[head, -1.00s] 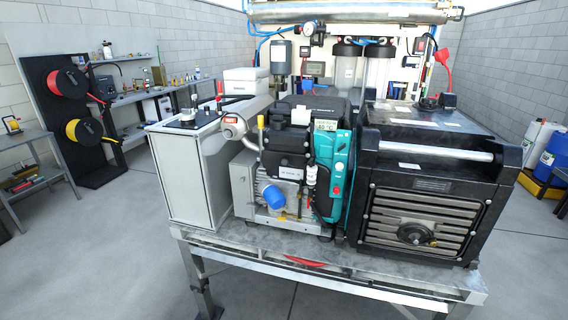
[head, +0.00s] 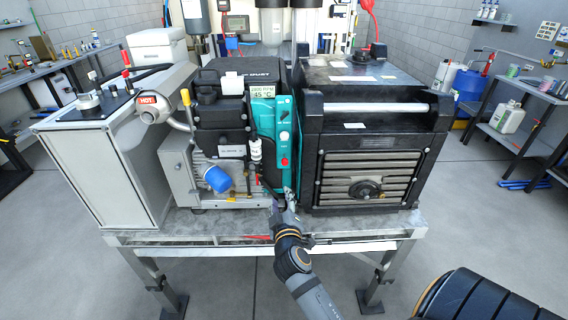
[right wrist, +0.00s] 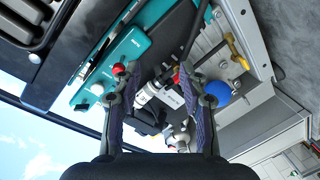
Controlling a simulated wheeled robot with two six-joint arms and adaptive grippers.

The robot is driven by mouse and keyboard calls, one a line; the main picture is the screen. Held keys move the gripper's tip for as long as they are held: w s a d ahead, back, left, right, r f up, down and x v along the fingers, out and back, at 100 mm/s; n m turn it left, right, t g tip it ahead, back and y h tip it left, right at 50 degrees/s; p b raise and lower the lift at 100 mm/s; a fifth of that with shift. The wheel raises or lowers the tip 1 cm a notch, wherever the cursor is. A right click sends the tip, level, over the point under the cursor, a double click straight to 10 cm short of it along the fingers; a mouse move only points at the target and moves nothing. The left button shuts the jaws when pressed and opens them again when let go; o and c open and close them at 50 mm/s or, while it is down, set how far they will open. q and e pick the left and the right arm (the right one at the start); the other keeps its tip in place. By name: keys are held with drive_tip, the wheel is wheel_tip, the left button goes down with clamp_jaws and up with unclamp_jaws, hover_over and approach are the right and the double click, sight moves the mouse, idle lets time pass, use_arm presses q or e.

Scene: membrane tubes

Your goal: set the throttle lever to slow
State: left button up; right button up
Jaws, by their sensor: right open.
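The engine's teal panel (head: 283,135) is upright in the middle of the machine, with a red knob (head: 284,161) low on it. I cannot tell for certain which part is the throttle lever. My right gripper (head: 283,196) is in front of the panel's lower end, pointing at the engine. In the right wrist view its two fingers (right wrist: 152,80) are apart with nothing held between them. A red ball (right wrist: 118,68) shows by the left fingertip and a red tip (right wrist: 177,77) by the right one. A white cylinder (right wrist: 150,93) lies beyond the gap. My left gripper is out of view.
A blue cap (head: 217,179) sticks out left of the gripper. The black ribbed housing (head: 372,160) stands close on the right. A muffler marked HOT (head: 150,105) is at the left.

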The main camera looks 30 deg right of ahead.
drive_tip(key=h, duration=0.1)
approach(285, 164)
drive_tip(key=shift+m+t, duration=0.3)
drive_tip(key=shift+t, duration=0.1)
drive_tip(key=p+x, duration=0.2)
drive_tip(key=x, duration=0.7)
drive_tip(key=shift+w+d+p, duration=0.25)
drive_tip(key=shift+w+p, duration=0.05)
drive_tip(key=shift+p, duration=0.1)
drive_tip(key=shift+w+d+f, duration=0.15)
drive_tip(key=shift+w+d, duration=0.1)
drive_tip(key=shift+w, duration=0.2)
drive_tip(key=shift+c, duration=0.3)
clamp_jaws()
